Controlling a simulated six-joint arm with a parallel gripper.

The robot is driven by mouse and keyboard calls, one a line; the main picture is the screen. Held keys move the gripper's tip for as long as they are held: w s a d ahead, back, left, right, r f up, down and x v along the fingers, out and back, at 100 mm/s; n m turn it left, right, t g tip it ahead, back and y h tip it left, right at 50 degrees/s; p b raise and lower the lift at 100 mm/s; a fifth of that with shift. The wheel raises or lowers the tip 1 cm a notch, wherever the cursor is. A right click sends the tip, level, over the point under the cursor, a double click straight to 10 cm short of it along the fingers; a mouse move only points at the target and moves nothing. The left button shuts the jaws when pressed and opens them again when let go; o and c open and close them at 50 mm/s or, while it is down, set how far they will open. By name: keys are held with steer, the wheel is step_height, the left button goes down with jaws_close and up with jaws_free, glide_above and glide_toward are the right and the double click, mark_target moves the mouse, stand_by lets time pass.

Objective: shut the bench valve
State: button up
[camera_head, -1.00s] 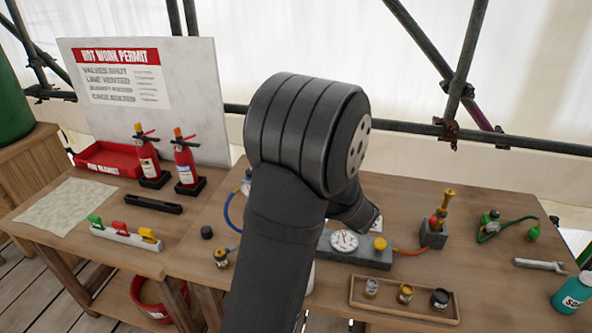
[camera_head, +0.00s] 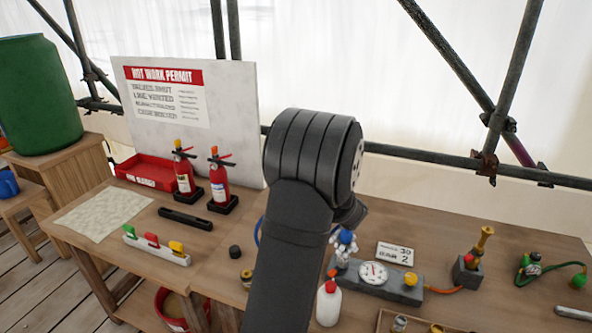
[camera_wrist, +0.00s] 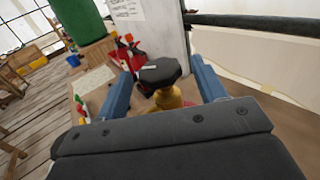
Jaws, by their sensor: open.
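In the wrist view a black faceted knob (camera_wrist: 160,72) with a pale mark on top sits on a brass-yellow body (camera_wrist: 168,97). It looks like the valve handle. My gripper (camera_wrist: 161,80) is open, with one blue finger on each side of the knob. I cannot tell whether either finger touches it. In the head view my arm hides most of my gripper and that knob. A grey block with a white dial gauge (camera_head: 373,273) and a yellow knob (camera_head: 410,279) stands on the bench right of my arm.
A white bottle with a red cap (camera_head: 328,302) stands close to my arm. A small placard (camera_head: 395,254) is behind the gauge. Two red extinguishers (camera_head: 219,182) stand at left before the permit board (camera_head: 240,125). A brass fitting (camera_head: 467,270) stands right.

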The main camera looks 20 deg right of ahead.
steer(key=shift+w+a, duration=0.15)
steer(key=shift+w, duration=0.8)
steer(key=shift+w+a, duration=0.15)
steer(key=shift+w, duration=0.8)
steer(key=c, duration=1)
steer(key=shift+d+m+h, duration=0.1)
steer(key=shift+m+h, duration=0.6)
steer(key=shift+h, duration=0.4)
steer(key=o, duration=1)
steer(key=s, duration=1.7)
steer(key=shift+s, duration=0.25)
